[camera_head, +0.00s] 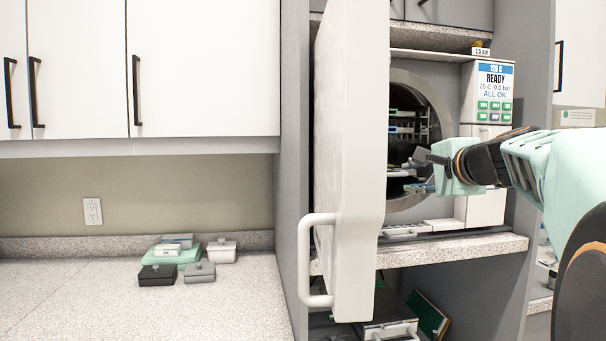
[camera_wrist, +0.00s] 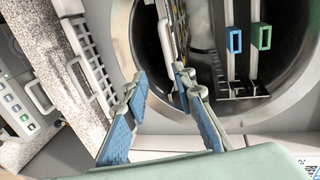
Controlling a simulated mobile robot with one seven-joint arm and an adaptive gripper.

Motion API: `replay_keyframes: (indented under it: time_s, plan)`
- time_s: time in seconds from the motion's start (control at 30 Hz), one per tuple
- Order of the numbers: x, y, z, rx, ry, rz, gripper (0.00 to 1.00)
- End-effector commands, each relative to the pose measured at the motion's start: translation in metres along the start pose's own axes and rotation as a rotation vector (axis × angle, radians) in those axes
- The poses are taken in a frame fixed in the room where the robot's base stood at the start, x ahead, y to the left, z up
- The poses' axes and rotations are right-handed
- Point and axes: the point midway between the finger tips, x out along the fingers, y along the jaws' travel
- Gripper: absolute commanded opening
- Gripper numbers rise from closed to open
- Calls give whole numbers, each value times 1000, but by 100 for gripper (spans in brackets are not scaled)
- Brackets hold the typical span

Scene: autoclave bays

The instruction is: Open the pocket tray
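My gripper (camera_head: 412,176) is in front of the open autoclave chamber (camera_head: 438,92). In the wrist view its two blue-padded fingers (camera_wrist: 160,92) are spread apart with nothing between them. Three trays are stacked in the chamber, their handles white (camera_wrist: 165,42), blue (camera_wrist: 235,40) and green (camera_wrist: 264,37). The white-handled tray is the lowest, and my fingertips are close to its handle, apparently not gripping it. No label shows which one is the pocket tray. My gripper partly hides the lower chamber in the head view.
The thick white autoclave door (camera_head: 352,130) stands open on the left, its handle (camera_head: 305,260) towards me. A status panel (camera_head: 494,90) reads READY on the right. A granite shelf (camera_head: 455,250) lies below. Several lidded boxes (camera_head: 198,272) sit on the left counter.

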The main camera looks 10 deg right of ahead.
Motion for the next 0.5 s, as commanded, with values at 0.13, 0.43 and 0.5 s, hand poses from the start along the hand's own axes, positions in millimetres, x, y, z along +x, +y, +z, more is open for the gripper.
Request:
replay_keyframes:
  time_s: [0.13, 0.43, 0.5]
  plan:
    - [-1, -9, -3, 32, 0, -24, 25]
    - [38, -11, -2, 36, -3, -23, 25]
    - [52, -11, -2, 35, -2, -24, 25]
